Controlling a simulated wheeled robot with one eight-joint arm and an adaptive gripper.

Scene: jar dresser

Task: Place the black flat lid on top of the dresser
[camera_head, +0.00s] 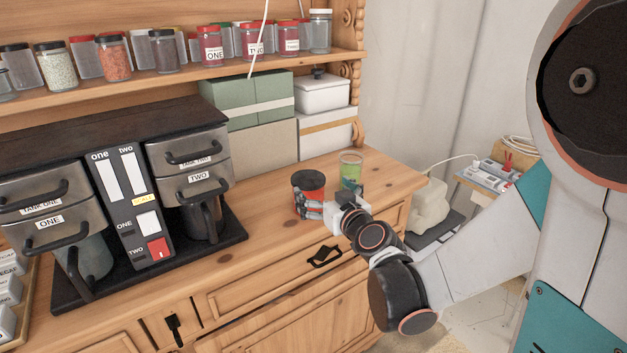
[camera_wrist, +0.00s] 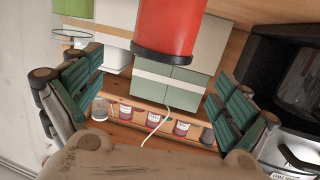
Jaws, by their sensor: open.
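A red jar (camera_head: 313,196) with a black flat lid (camera_head: 308,180) stands upright on the dresser top (camera_head: 270,225). My gripper (camera_head: 325,208) is beside the jar, at its front right side, and partly covers it. In the wrist view the picture is upside down: the red jar (camera_wrist: 170,25) hangs from the top with its black lid (camera_wrist: 161,53) downward. The open fingers of my gripper (camera_wrist: 157,78) lie to the left and right of the lid, with gaps on both sides. The lid sits on the jar.
A green jar (camera_head: 351,170) stands just behind and right of the red jar. A coffee machine (camera_head: 130,215) fills the dresser's left part. Green boxes (camera_head: 250,100) and a white lidded pot (camera_head: 321,92) stand behind. A shelf of jars (camera_head: 210,45) is above. Bare wood lies in front.

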